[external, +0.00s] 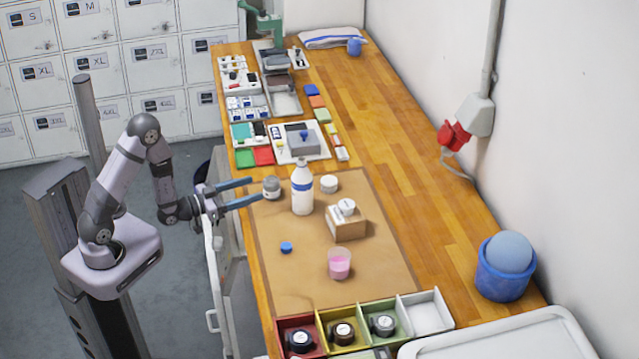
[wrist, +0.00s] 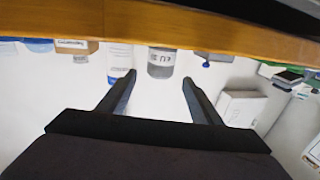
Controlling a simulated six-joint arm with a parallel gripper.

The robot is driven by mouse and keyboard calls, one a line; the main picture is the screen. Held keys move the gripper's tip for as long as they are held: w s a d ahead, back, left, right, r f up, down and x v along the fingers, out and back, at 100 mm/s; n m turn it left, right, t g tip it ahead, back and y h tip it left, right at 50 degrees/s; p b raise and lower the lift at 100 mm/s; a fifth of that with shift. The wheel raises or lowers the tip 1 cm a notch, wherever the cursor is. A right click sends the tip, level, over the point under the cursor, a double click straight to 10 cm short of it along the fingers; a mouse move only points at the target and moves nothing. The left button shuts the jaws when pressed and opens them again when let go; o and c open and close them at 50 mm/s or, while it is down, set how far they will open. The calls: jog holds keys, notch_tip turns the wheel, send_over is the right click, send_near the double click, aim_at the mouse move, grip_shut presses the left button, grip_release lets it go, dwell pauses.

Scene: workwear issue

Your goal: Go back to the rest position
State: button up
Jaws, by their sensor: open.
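My gripper (external: 256,190) is at the left edge of the wooden bench, its two blue-grey fingers pointing right and spread apart. It is open and empty. A small grey jar (external: 272,188) stands on the brown mat just past the fingertips. In the wrist view the gripper (wrist: 158,80) shows both fingers apart, with the labelled jar (wrist: 161,63) ahead of the gap between them. I cannot tell how far the jar is from the tips. My arm is bent, reaching out from its base at the left.
A white bottle (external: 302,192) stands right of the jar. A small box (external: 345,228), pink cup (external: 339,264) and blue cap (external: 286,248) are on the mat (external: 280,285). Trays fill the bench's back left. Lockers (external: 90,45) stand behind; floor around my base looks clear.

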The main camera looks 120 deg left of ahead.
jog(key=shift+w, duration=0.1)
